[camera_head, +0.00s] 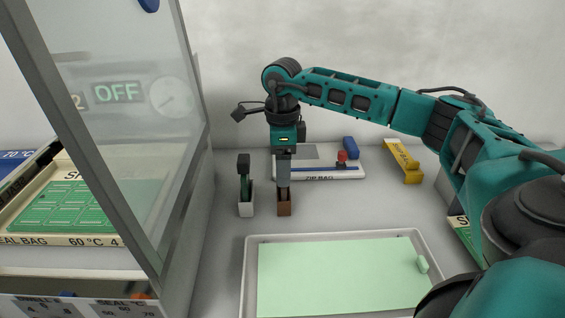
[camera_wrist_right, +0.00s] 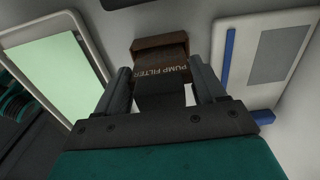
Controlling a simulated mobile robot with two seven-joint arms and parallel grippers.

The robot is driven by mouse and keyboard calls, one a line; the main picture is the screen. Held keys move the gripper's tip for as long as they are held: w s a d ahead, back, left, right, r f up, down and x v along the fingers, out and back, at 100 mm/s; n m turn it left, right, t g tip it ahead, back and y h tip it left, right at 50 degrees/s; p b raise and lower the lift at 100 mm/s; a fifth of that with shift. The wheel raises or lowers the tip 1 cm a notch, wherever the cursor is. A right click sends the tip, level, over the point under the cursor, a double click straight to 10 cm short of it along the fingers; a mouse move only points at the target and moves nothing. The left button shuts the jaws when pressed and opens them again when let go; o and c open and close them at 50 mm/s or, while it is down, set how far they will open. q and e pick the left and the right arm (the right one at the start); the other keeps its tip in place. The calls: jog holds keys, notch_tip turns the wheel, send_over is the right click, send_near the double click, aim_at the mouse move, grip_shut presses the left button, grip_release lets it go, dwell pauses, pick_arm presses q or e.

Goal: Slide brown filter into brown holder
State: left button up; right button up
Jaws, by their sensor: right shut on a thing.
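The brown holder (camera_head: 284,209) stands upright on the counter, open side up, and also shows in the right wrist view (camera_wrist_right: 160,42). My right gripper (camera_head: 283,184) points down directly above it, and is shut on the brown filter. In the right wrist view the filter (camera_wrist_right: 162,69), lettered "PUMP FILTER", sits between the two fingers (camera_wrist_right: 160,78), its lower end at the holder's mouth. How deep it sits in the holder cannot be told. In the head view the finger hides most of the filter. My left gripper is not in view.
A white holder (camera_head: 246,210) with a green, black-topped filter (camera_head: 243,178) stands close on the left. A tray with a pale green mat (camera_head: 246,280) lies in front. A zip bag box (camera_head: 345,173) is behind, and a yellow box (camera_head: 403,160) right. A glass-fronted cabinet fills the left.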

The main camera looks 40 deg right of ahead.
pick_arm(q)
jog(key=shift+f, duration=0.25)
pick_arm(e)
jog(key=shift+f, duration=0.4)
jog(key=o, duration=1.1)
notch_tip(320, 180, up, 2)
jog(key=shift+r, duration=0.15)
notch_tip(320, 180, up, 10)
jog(key=shift+f+p, duration=0.1)
jog(key=shift+p, duration=0.55)
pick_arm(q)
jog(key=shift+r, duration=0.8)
pick_arm(e)
jog(key=shift+r, duration=0.45)
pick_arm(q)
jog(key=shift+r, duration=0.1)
